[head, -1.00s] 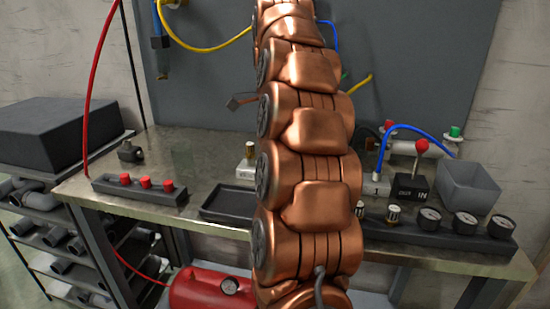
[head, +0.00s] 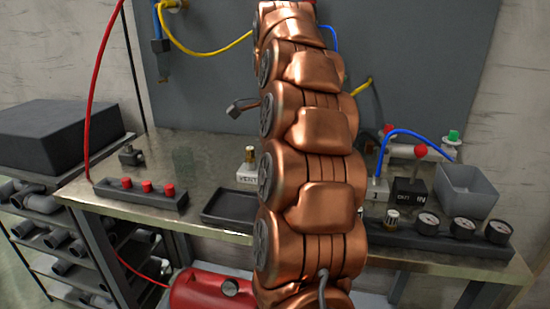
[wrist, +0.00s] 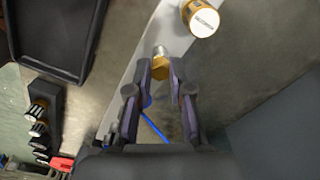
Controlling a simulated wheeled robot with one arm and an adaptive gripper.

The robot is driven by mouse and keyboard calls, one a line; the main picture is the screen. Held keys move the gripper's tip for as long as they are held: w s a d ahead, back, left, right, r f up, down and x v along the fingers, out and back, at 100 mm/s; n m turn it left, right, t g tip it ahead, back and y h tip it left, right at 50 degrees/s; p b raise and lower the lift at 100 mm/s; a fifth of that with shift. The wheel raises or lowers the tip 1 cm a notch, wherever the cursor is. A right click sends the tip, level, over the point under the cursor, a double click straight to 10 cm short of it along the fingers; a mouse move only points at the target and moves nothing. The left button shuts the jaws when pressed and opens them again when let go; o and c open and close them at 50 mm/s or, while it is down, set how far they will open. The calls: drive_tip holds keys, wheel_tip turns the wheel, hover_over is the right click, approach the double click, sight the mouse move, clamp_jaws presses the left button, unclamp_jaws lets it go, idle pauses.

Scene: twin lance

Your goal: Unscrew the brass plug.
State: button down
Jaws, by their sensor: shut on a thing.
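In the wrist view, my gripper (wrist: 160,77) has its two dark fingers on either side of a small brass plug (wrist: 162,64), shut on it. The plug has a bright stub on its far side. It sits along a pale grey bar that runs diagonally across the view. The fingertips hide part of its sides, and I cannot tell how far it is threaded in. In the head view, my copper arm hides the gripper and the plug.
A blue hose (wrist: 155,128) passes below the fingers. A black tray (head: 229,206), a red-button box (head: 146,190), gauges (head: 462,227) and a grey bin (head: 468,188) are on the bench.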

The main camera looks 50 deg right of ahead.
drive_tip(key=n, duration=0.1)
drive_tip(key=n+p, duration=0.1)
drive_tip(key=n, duration=0.1)
drive_tip(key=n+p, duration=0.1)
drive_tip(key=shift+r, duration=0.25)
drive_tip(key=n+p, duration=0.2)
drive_tip(key=n, duration=0.1)
drive_tip(key=n+p, duration=0.4)
drive_tip(key=n, duration=0.2)
drive_tip(key=shift+n, duration=0.3)
drive_tip(key=n+p, duration=0.2)
drive_tip(key=n, duration=0.1)
drive_tip(key=n+p, duration=0.2)
drive_tip(key=n, duration=0.1)
drive_tip(key=shift+n+p, duration=0.6)
drive_tip(key=shift+n, duration=0.6)
drive_tip(key=shift+f+n, duration=0.15)
drive_tip(key=shift+n, duration=0.45)
